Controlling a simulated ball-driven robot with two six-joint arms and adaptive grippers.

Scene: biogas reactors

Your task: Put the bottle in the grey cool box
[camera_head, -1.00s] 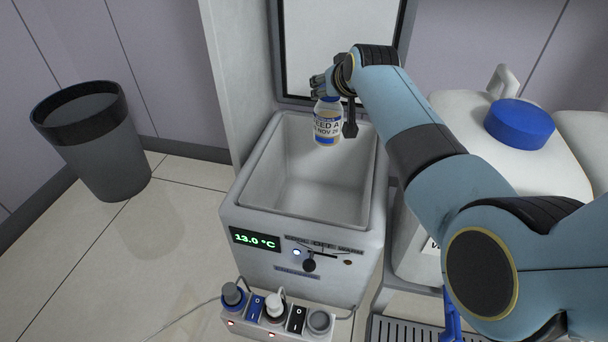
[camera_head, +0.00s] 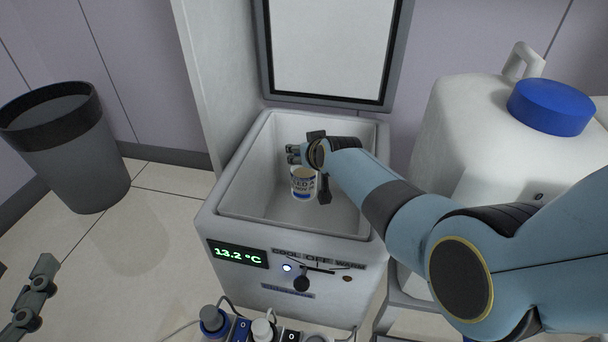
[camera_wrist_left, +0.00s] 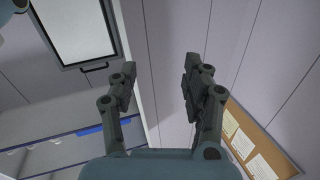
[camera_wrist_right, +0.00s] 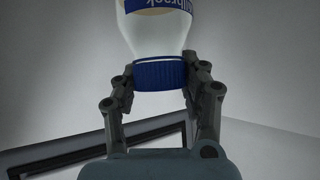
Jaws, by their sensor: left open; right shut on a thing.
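The bottle (camera_head: 303,184), white with a printed label, is inside the open grey cool box (camera_head: 228,216) in the head view, upright and held within its walls. My right gripper (camera_head: 308,163) is at its top, also within the box opening. In the right wrist view the gripper's fingers (camera_wrist_right: 160,88) are shut on the bottle's blue cap, with the white body (camera_wrist_right: 158,35) beyond. Whether the bottle touches the box floor cannot be told. My left gripper (camera_head: 35,290) shows at the lower left edge; its fingers (camera_wrist_left: 158,85) are apart and empty in the left wrist view.
The box lid (camera_head: 335,50) stands open at the back. The box display (camera_head: 238,253) reads 13.2 °C. A power strip (camera_head: 255,328) with plugs stands in front. A large white canister (camera_head: 470,125) with a blue cap is at the right, a dark bin (camera_head: 70,150) at the left.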

